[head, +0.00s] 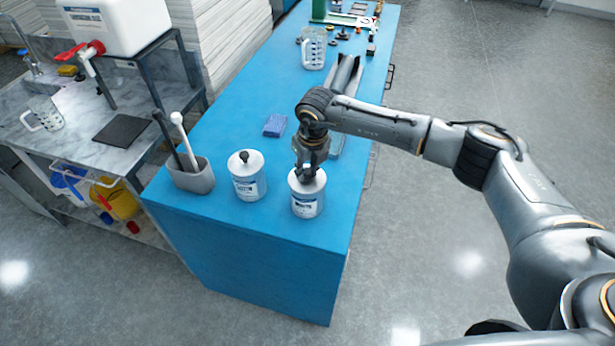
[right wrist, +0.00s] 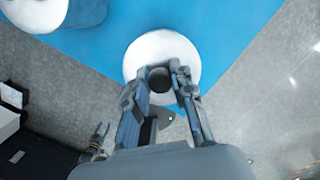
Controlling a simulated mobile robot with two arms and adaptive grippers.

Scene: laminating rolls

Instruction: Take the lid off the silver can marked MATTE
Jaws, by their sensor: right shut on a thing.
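Two silver cans stand at the near end of the blue bench, each with a pale lid and dark knob. My right gripper (head: 307,174) reaches down from above onto the right-hand can (head: 307,204). It is shut on the dark knob of that can's lid (head: 318,182). In the right wrist view the knob (right wrist: 159,79) shows between the fingers and the pale lid (right wrist: 150,52) around it. The lid appears to sit on the can. The left-hand can (head: 248,186) has its lid on. The labels are too small to read surely.
A grey holder (head: 190,179) with two handled tools stands left of the cans. A blue block (head: 275,125) lies behind them. A clear jug (head: 314,48) and small parts are farther back. The bench's near and right edges are close to the right-hand can.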

